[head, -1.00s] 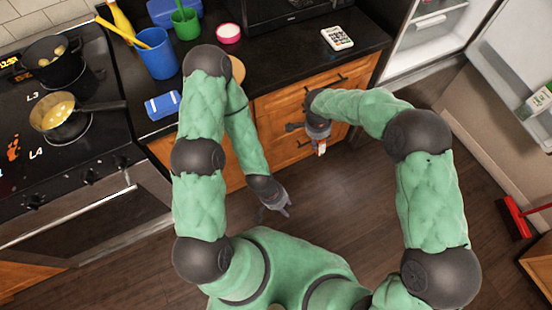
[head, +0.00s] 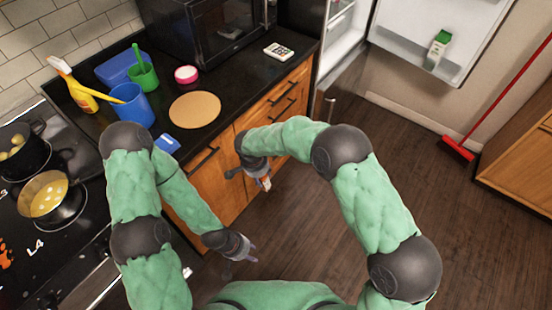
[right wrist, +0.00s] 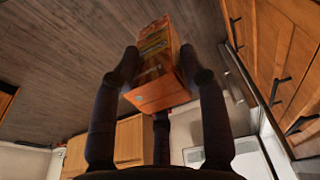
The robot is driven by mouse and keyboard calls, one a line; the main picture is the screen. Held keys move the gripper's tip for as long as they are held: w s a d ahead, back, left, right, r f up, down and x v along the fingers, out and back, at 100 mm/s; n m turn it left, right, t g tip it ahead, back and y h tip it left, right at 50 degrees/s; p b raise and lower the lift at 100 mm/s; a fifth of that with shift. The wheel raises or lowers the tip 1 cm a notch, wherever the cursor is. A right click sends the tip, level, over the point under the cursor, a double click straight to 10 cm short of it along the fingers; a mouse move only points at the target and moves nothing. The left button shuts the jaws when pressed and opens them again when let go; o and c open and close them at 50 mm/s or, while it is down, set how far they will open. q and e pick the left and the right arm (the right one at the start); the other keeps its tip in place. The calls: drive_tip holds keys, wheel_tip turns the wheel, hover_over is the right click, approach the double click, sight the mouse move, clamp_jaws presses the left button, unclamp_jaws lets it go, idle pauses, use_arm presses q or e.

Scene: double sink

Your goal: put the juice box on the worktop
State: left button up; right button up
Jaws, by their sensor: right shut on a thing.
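The juice box (right wrist: 158,68), an orange carton with a printed side, is between the fingers of my right gripper (right wrist: 160,75) in the right wrist view. In the head view my right gripper (head: 264,182) is shut on it, over the floor in front of the wooden drawers; only a small orange and white part of the box shows there. The black worktop (head: 240,82) is behind and above the gripper in the picture. My left gripper (head: 246,256) is lower, over the floor, apart from everything; its finger opening is too small to tell.
On the worktop are a round board (head: 195,110), a blue cup (head: 132,106), a green cup (head: 143,77), a pink-lidded tub (head: 186,74), a white calculator-like device (head: 278,52) and a microwave (head: 205,30). Bare worktop lies right of the board. The fridge door (head: 425,25) stands open.

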idle(0.3)
drive_tip(key=w+d+f+b, duration=0.1)
drive_tip(key=w+d+b, duration=0.2)
drive_tip(key=w+d, duration=0.4)
drive_tip(key=shift+w+f, duration=0.3)
drive_tip(key=shift+w, duration=1.1)
drive_tip(key=shift+s, duration=0.1)
drive_tip(key=s+a+b, duration=0.1)
drive_tip(key=s, duration=0.1)
drive_tip(key=s+a+f+b, duration=0.1)
drive_tip(key=s+a, duration=0.1)
drive_tip(key=shift+s, duration=0.1)
idle(0.3)
